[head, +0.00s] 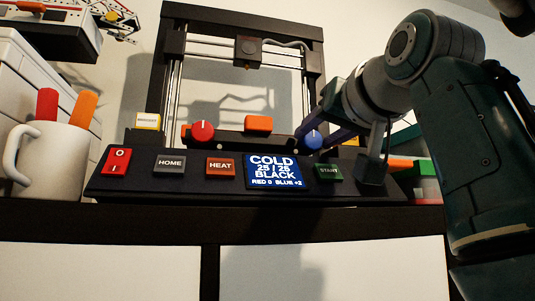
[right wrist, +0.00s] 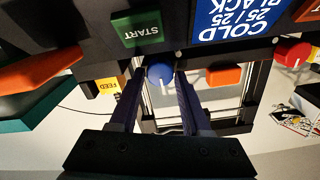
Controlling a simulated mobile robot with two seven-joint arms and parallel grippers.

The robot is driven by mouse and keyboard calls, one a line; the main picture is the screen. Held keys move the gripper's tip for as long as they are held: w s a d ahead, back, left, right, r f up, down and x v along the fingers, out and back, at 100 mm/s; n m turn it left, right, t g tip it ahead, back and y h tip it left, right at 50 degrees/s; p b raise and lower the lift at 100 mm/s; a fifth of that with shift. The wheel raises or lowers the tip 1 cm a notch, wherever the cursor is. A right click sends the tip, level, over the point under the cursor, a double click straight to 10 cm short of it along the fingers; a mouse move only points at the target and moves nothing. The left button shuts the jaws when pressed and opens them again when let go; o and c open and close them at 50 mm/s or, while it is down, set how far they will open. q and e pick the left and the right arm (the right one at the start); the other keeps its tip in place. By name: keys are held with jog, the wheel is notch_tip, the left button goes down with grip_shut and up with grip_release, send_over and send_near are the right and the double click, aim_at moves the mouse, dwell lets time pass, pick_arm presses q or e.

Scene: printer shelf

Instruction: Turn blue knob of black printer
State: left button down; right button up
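The black printer (head: 125,183) stands on the shelf. Its blue knob (head: 313,140), with a white pointer mark, sits at the right of the front panel and also shows in the right wrist view (right wrist: 160,76). My right gripper (head: 320,129) is at the blue knob. In the right wrist view its fingers lie on either side of the knob, with narrow gaps that suggest it is open. The screen (head: 274,172) reads COLD, 25 / 25, BLACK, RED 0, BLUE +2. My left gripper is not in view.
A red knob (head: 202,132), an orange block (head: 258,123) and HOME (head: 170,164), HEAT (head: 220,166) and START (head: 328,172) buttons crowd the panel. A white mug (head: 52,165) holding red and orange items stands left of the printer.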

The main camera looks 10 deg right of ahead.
grip_shut()
jog(key=shift+n, duration=0.3)
jog(key=n+p, duration=0.2)
jog(key=n, duration=0.1)
jog(key=shift+n, duration=0.4)
jog(key=shift+a+n+p, duration=0.1)
jog(key=shift+n+p, duration=0.55)
jog(key=shift+n, duration=0.55)
jog(key=shift+o, duration=2.2)
grip_release()
